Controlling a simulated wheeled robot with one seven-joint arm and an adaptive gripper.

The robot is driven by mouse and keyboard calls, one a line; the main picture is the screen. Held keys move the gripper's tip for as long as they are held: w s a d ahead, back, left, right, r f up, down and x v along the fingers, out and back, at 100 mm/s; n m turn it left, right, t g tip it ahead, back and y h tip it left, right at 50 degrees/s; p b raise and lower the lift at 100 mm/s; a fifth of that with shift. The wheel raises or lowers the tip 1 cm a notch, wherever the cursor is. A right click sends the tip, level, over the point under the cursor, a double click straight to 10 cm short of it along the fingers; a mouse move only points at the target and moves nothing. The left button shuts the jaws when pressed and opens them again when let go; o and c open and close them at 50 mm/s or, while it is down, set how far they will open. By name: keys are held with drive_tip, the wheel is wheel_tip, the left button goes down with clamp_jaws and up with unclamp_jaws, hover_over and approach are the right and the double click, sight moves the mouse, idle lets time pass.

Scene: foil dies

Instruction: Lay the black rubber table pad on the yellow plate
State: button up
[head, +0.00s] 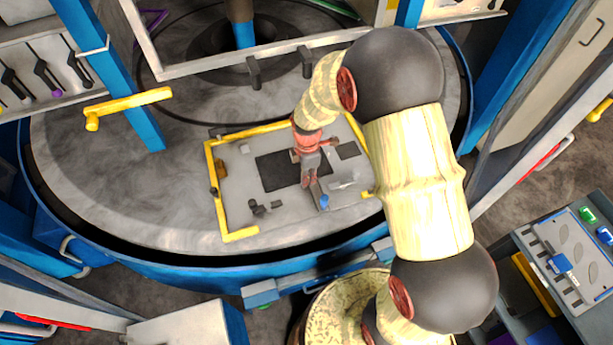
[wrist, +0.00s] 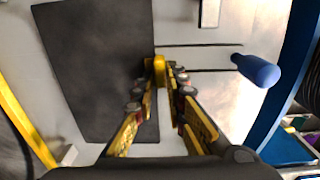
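The black pad, a dark flat rectangle (head: 273,171), lies on the grey work surface (head: 238,207). It fills much of the left half of the wrist view (wrist: 97,55) and looks flat. My gripper (head: 308,184) is over the pad's right part in the head view. In the wrist view its yellow-and-black fingers (wrist: 161,76) converge beside the pad's right edge. A yellow piece shows at their tips; I cannot tell whether it is part of the gripper, or whether the tips touch the pad. I see no separate yellow plate, only a yellow border (head: 213,190) around the work surface.
A smaller dark rectangle (head: 348,150) lies right of my gripper. A blue-handled tool (wrist: 257,70) lies right of the fingers. Small dark fittings (head: 258,207) stand at the front. A yellow bar (head: 130,104) on a blue post is at left. The round grey table's left side is clear.

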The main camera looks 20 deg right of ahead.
drive_tip(key=o, duration=0.4)
wheel_tip(320, 180, up, 12)
drive_tip(key=shift+s, duration=0.1)
idle(0.6)
drive_tip(key=s+r+m+t+b, duration=0.1)
drive_tip(key=s+r+m+b, duration=0.2)
drive_tip(key=s+m, duration=0.3)
drive_tip(key=s+r+m+t+b, duration=0.2)
drive_tip(key=s+r+m+b, duration=0.1)
drive_tip(key=s+m, duration=0.3)
drive_tip(key=s+r+m+t+b, duration=0.2)
drive_tip(key=s+m+b, duration=0.3)
drive_tip(key=s, duration=0.5)
drive_tip(key=shift+r+m, duration=0.5)
drive_tip(key=shift+r, duration=0.15)
